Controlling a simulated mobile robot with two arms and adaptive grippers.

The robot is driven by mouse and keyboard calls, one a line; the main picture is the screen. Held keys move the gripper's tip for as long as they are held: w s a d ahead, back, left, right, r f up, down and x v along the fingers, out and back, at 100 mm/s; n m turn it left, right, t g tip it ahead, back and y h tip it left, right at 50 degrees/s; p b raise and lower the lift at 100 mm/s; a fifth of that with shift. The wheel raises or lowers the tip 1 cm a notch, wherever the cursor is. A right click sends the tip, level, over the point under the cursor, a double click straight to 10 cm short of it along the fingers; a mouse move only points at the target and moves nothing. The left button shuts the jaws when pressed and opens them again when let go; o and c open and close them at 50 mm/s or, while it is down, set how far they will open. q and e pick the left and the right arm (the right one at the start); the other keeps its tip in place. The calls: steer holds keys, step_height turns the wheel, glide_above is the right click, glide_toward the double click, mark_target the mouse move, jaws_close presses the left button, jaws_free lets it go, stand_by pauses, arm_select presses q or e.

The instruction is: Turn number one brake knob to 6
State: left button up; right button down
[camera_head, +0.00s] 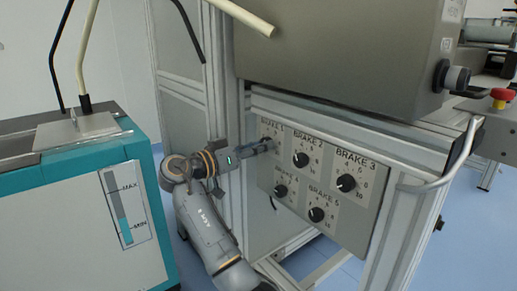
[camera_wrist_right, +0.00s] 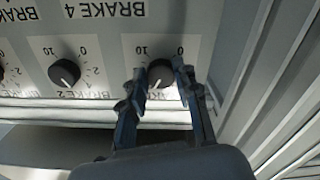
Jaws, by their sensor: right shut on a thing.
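The brake panel (camera_head: 362,222) carries several black knobs on white labelled dials. My right gripper (camera_head: 266,146) reaches from the left to the number one brake knob, at the panel's upper left. In the right wrist view, which shows the labels upside down, the two fingers of this gripper (camera_wrist_right: 160,80) are closed on either side of the black brake 1 knob (camera_wrist_right: 160,72). The fingers and palm hide most of that dial, and I cannot read the knob's pointer. The "0" and "10" marks show above it. My left gripper is not in view.
The brake 2 knob (camera_head: 301,159) is close beside, with the brake 4 knob (camera_head: 281,190) below. A metal frame post (camera_wrist_right: 250,70) stands close to the gripper. A teal and white cabinet (camera_head: 85,215) is at left. A red button (camera_head: 502,94) is at far right.

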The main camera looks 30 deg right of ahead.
steer(key=c, duration=1)
jaws_free()
steer(key=a, duration=0.8)
steer(key=s+a, duration=0.1)
steer(key=a, duration=0.3)
